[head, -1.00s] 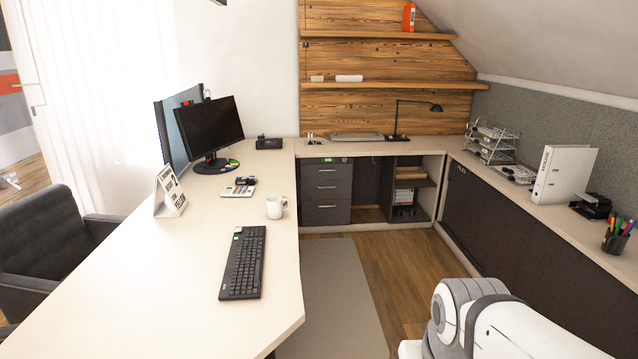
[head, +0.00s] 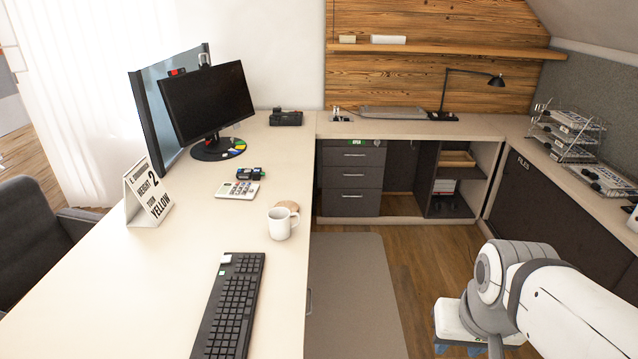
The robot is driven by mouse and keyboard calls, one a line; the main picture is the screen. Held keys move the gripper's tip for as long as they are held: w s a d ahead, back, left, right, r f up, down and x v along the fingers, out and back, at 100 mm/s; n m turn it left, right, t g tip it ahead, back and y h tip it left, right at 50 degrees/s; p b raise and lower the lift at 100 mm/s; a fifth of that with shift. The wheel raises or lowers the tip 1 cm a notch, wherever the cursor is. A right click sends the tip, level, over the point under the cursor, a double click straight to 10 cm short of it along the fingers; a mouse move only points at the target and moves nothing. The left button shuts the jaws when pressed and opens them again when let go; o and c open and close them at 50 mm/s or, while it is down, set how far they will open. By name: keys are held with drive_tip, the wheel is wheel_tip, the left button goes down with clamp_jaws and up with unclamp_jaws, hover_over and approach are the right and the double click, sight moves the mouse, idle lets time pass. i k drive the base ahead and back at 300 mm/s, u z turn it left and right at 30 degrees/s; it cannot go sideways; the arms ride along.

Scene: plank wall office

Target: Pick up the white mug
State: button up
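The white mug (head: 281,224) stands upright on the pale desk (head: 120,290), near its right edge, with its handle toward the right. It stands in front of a round tan coaster (head: 288,206) and overlaps it in the picture; I cannot tell if they touch. My arm shows at the lower right, over the floor and well apart from the mug. The fingertips of my gripper are not clearly shown.
A black keyboard (head: 230,305) lies in front of the mug. A calculator (head: 238,190), a monitor (head: 208,103) and a folded sign (head: 148,195) stand to its left and behind. Drawers (head: 352,180) stand beyond. The floor mat (head: 350,295) right of the desk is clear.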

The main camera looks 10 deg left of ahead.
sight(278, 218)
drive_tip(key=i, duration=3)
drive_tip(key=u, duration=2.25)
